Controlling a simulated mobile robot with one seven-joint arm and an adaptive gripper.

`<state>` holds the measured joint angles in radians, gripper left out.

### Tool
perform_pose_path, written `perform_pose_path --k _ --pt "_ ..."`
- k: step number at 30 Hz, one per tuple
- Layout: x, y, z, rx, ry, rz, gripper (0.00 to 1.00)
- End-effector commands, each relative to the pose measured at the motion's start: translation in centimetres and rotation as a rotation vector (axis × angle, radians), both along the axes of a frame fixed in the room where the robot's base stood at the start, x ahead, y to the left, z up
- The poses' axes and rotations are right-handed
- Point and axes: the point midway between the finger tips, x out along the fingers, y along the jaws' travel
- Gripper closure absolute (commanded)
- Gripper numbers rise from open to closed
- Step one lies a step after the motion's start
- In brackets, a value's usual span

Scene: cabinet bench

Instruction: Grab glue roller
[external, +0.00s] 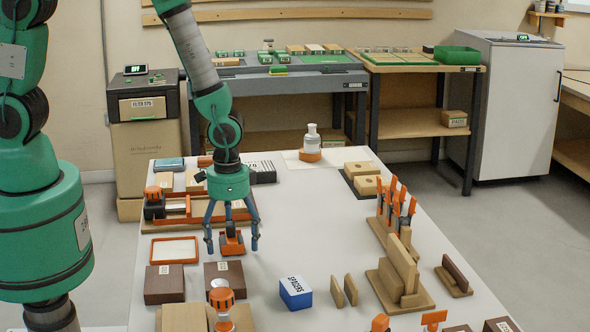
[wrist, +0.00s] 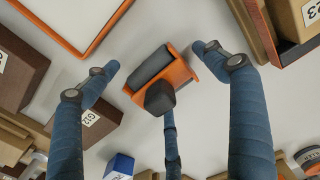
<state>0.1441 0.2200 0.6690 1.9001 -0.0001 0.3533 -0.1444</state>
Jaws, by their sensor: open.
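The glue roller (external: 231,243) stands on the white bench, an orange frame with a dark grey roller and a dark knob. In the wrist view the glue roller (wrist: 176,72) lies between my spread fingers. My gripper (external: 231,240) has three blue fingers and hangs straight down over it, open. In the wrist view my gripper (wrist: 158,80) shows one finger on each side of the roller and a third below it, near the dark knob. Gaps show between the two side fingers and the roller; whether the third finger touches the knob I cannot tell.
An orange-rimmed tray (external: 174,250) lies left of the roller. Brown boxes (external: 165,284) stand in front, with a blue spacers box (external: 295,292) to their right. A wooden rack (external: 180,222) is close behind on the left.

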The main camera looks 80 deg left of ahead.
Motion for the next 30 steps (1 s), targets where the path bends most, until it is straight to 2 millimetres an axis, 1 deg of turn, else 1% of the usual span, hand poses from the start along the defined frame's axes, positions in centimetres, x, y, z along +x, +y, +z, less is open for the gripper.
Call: perform_pose_path --k 16,20,21,23,24,25,30 --pt "0.03 -0.01 -0.01 0.0 -0.001 0.0 0.16" --pt "0.02 0.0 -0.01 0.0 -0.001 0.0 0.42" --pt "0.02 -0.01 -0.01 0.0 -0.001 0.0 0.49" --pt "0.02 -0.01 -0.01 0.0 -0.001 0.0 0.61" --pt "0.02 -0.01 -0.01 0.0 -0.001 0.0 0.69" --pt "0.02 -0.01 -0.01 0.0 -0.001 0.0 0.72" --pt "0.04 -0.01 0.0 0.0 -0.001 0.0 0.72"
